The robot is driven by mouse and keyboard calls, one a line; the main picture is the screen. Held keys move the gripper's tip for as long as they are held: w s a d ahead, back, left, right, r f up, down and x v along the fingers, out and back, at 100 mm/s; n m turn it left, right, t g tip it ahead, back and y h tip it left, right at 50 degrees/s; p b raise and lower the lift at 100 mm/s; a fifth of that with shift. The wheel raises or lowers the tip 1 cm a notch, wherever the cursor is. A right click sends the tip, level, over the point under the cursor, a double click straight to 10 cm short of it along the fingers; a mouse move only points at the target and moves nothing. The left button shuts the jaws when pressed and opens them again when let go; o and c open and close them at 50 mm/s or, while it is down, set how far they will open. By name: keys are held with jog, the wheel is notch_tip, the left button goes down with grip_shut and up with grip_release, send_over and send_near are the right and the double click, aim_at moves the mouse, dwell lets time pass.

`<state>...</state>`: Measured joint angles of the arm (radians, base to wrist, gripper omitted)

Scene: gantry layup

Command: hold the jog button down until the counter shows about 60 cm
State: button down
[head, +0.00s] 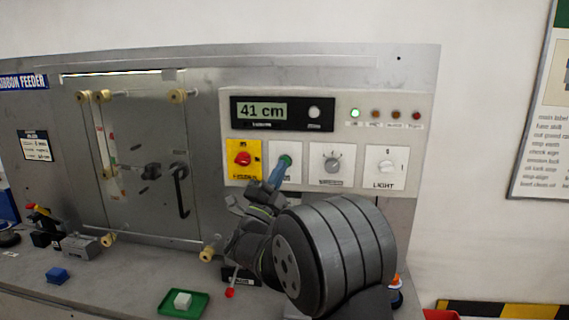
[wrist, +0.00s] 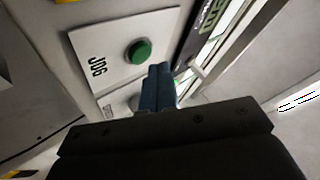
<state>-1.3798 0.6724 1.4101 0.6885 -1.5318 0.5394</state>
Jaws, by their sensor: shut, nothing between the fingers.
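The counter (head: 262,111) on the control panel reads "41 cm". The green jog button (head: 287,160) sits on a white plate below it. It also shows in the wrist view (wrist: 138,51), beside the label "JOG". My gripper (head: 279,172) is shut, with its blue fingers pointing at the panel. In the head view its tips overlap the lower left of the button. In the wrist view the fingertips (wrist: 159,68) are just beside the button, and I cannot tell whether they touch it.
A red knob on a yellow plate (head: 243,146) is left of the jog plate. A grey dial (head: 332,163) and a light switch (head: 386,167) are to its right. A green lamp (head: 354,113) is lit. A green tray (head: 164,305) with a white block stands on the bench.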

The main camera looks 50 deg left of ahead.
jog(key=shift+s+d, duration=1.75)
dwell(2.6)
jog(key=s+d, duration=0.2)
jog(key=shift+s+d, duration=0.35)
jog(key=w+a, duration=0.6)
jog(key=shift+w, duration=0.15)
jog(key=shift+w+a, duration=0.1)
jog(key=shift+a, duration=0.1)
dwell(2.1)
